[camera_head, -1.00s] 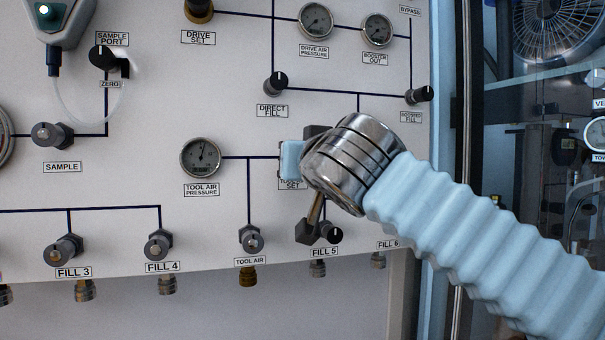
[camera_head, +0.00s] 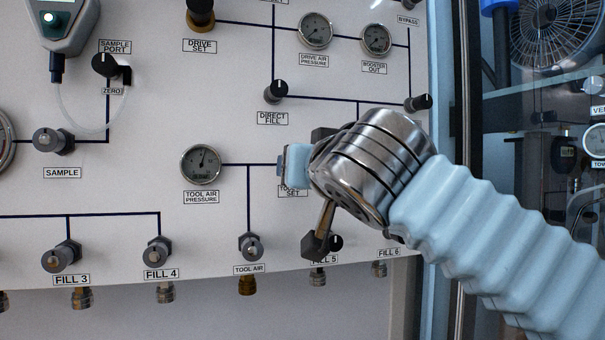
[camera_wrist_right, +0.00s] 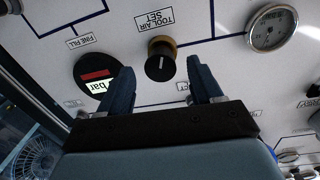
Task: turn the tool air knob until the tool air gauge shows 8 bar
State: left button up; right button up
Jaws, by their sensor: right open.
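The tool air knob (camera_wrist_right: 160,62), black with a white mark and a brass collar, is on the panel under the upside-down label TOOL AIR SET in the right wrist view. My right gripper (camera_wrist_right: 163,86) is open, its two dark blue fingers apart on either side of the knob's near side, not closed on it. In the head view my right wrist hides the knob. The tool air gauge (camera_head: 201,164) is left of it, its needle pointing slightly right of straight up; its numbers are too small to read. It also shows in the wrist view (camera_wrist_right: 271,28). My left gripper is out of view.
A round black display (camera_wrist_right: 98,75) with a red bar is beside the knob in the wrist view. The tool air valve (camera_head: 251,247) and direct fill knob (camera_head: 275,92) are near in the head view. A glass-fronted cabinet (camera_head: 520,120) stands at right.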

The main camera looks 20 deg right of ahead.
jog(key=s+b, duration=0.1)
jog(key=s, duration=0.8)
jog(key=shift+s+a, duration=0.15)
jog(key=shift+s, duration=0.25)
jog(key=shift+m, duration=0.3)
jog(key=w+p, duration=0.1)
jog(key=w, duration=0.3)
jog(key=w+p, duration=0.1)
jog(key=w, duration=0.4)
jog(key=w+p, duration=0.2)
jog(key=w, duration=0.3)
jog(key=shift+d+r, duration=0.3)
jog(key=shift+c, duration=0.2)
jog(key=c, duration=1)
